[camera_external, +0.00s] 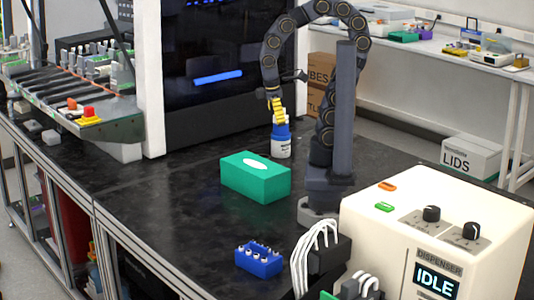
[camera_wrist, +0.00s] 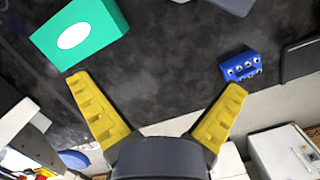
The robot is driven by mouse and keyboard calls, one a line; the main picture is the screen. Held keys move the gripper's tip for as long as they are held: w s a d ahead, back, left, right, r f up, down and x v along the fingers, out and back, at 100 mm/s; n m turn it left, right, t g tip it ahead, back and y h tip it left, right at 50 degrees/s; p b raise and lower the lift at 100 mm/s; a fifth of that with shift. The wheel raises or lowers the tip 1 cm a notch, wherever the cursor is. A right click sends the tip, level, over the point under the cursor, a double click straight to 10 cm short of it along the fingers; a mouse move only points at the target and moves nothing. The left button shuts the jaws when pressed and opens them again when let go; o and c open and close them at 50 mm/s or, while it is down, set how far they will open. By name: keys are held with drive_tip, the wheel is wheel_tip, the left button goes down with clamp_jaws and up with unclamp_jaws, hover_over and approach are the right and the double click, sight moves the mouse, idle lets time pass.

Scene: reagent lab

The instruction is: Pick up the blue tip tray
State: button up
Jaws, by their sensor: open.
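The blue tip tray (camera_external: 258,262) sits on the black bench near the front, with several white tips standing in it. It also shows in the wrist view (camera_wrist: 241,72) at the right, just beyond the tip of the right finger and outside the space between the fingers. My gripper (camera_external: 277,112) is high over the bench in the external view, well behind the tray and apart from it. In the wrist view, its two yellow fingers (camera_wrist: 158,86) are spread wide with nothing between them.
A green tissue box (camera_external: 256,178) stands on the bench behind the tray. A cream dispenser reading IDLE (camera_external: 432,235) and white cables (camera_external: 314,255) lie right of the tray. Bench left of the tray is clear.

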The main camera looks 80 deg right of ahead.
drive_tip(key=w+a+f+n+t+h, duration=0.1)
drive_tip(key=w+a+f+n, duration=0.4)
drive_tip(key=w+a+n, duration=0.4)
drive_tip(key=n+y, duration=0.2)
drive_tip(key=n, duration=1.4)
hover_over(258, 253)
drive_tip(key=shift+t, duration=0.3)
drive_tip(key=f, duration=1.6)
drive_tip(key=shift+w+f, duration=0.15)
drive_tip(key=shift+w, duration=0.05)
drive_tip(key=shift+s+d+f, duration=0.1)
drive_tip(key=shift+s+f, duration=0.05)
drive_tip(key=shift+f, duration=1.8)
drive_tip(key=shift+s+d+f, duration=0.1)
drive_tip(key=shift+f, duration=1.85)
drive_tip(key=c, duration=1.1)
